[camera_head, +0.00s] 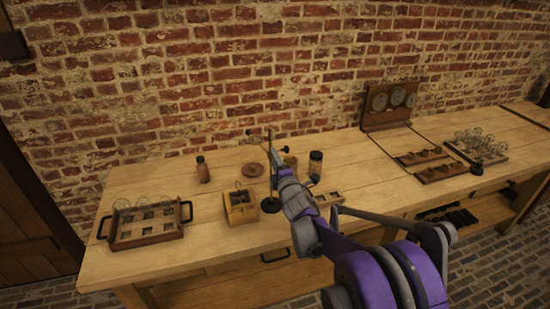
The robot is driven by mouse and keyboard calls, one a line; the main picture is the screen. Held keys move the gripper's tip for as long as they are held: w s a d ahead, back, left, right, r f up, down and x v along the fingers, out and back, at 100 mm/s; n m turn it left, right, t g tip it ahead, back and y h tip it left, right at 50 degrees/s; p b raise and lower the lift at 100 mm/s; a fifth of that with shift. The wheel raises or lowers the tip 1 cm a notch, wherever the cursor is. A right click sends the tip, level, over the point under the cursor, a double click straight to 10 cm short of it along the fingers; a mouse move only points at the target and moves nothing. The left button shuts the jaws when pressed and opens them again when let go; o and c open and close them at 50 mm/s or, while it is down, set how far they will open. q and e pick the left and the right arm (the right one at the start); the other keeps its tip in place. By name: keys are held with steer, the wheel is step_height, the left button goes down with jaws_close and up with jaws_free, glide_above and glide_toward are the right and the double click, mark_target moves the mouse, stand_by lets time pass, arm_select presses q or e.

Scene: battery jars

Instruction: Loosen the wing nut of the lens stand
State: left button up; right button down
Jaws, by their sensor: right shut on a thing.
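The lens stand (270,153) is a thin upright rod on a dark round base (271,205), standing on the wooden bench near the middle of the view. My right gripper (281,167) reaches in from the lower right and is shut at the stand's rod. The wing nut is too small to make out and seems hidden behind the gripper. The gripper's fingertips are also hard to see. My left gripper is not in view.
A small wooden box (240,206) stands just left of the stand's base. A handled tray (146,240) lies at left. Bare bench lies between tray and box.

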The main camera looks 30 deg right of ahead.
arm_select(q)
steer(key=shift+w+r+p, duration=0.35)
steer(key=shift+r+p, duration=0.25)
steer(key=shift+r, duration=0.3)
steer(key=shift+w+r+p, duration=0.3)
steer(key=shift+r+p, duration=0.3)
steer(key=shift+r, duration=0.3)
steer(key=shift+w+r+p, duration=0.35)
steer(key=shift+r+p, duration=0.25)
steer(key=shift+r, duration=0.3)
arm_select(e)
steer(key=shift+r+n, duration=0.1)
steer(key=shift+n, duration=3.9)
steer(key=shift+c, duration=1.5)
jaws_free()
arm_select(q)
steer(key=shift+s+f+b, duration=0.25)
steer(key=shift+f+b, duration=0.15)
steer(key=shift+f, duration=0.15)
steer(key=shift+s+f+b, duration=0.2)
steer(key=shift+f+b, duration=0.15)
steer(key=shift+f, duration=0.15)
arm_select(e)
steer(key=v, duration=1)
steer(key=shift+s, duration=0.35)
